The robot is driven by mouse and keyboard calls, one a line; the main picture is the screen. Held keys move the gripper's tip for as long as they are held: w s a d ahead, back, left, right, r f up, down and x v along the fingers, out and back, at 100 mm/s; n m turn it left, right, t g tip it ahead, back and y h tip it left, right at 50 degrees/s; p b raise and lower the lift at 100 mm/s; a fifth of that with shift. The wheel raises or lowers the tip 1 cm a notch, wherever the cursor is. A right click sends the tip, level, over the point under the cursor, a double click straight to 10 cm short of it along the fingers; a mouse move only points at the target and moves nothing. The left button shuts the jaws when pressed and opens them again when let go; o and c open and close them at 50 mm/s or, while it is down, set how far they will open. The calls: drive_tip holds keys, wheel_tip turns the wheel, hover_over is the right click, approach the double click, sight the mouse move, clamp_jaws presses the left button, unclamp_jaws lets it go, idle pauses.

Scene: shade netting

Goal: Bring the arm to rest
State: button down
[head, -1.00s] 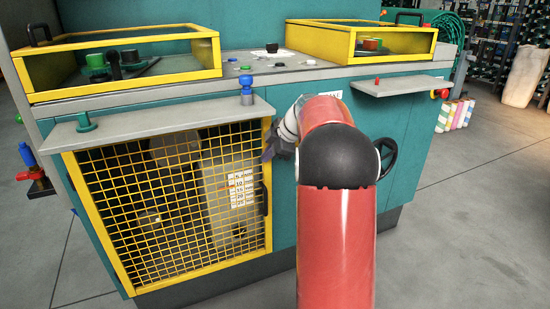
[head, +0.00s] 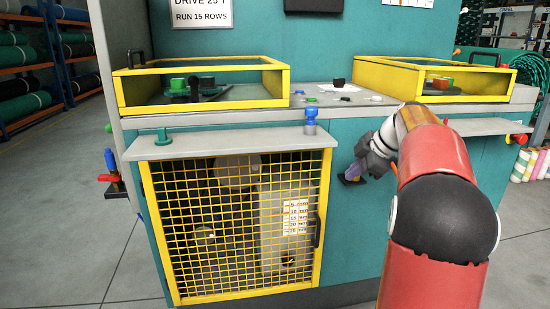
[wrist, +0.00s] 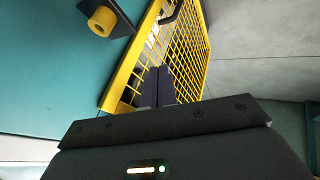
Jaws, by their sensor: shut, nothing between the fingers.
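My arm (head: 440,180) is red with a black joint and reaches up from the lower right of the head view. My gripper (head: 349,179) is in front of the teal machine front, just right of the yellow mesh door (head: 322,200). In the wrist view, my gripper's two dark fingers (wrist: 158,84) are together, with nothing between them. The mesh door (wrist: 190,50) shows beyond them there. Whether the fingers touch the machine cannot be told.
A grey shelf (head: 230,142) with a green knob and a blue knob (head: 311,121) sits above the mesh door. Two yellow-framed boxes (head: 200,105) stand on the machine top. A yellow roller on a dark bracket (wrist: 102,20) shows in the wrist view. Grey floor (head: 70,230) is open at left.

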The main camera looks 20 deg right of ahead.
drive_tip(key=s+a+m+g+h, duration=0.1)
drive_tip(key=s+a+m, duration=0.2)
drive_tip(key=s+a, duration=0.4)
drive_tip(key=s+a+m, duration=0.3)
drive_tip(key=s+a, duration=0.1)
drive_tip(key=a, duration=0.5)
drive_tip(key=s+a+f+m+h, duration=0.1)
drive_tip(key=s+a+f+m, duration=0.3)
drive_tip(key=s, duration=0.5)
drive_tip(key=s+a+f+m+h, duration=0.1)
drive_tip(key=s+a+f+m, duration=0.3)
drive_tip(key=s, duration=0.5)
wheel_tip(320, 180, down, 2)
drive_tip(key=shift+s, duration=0.25)
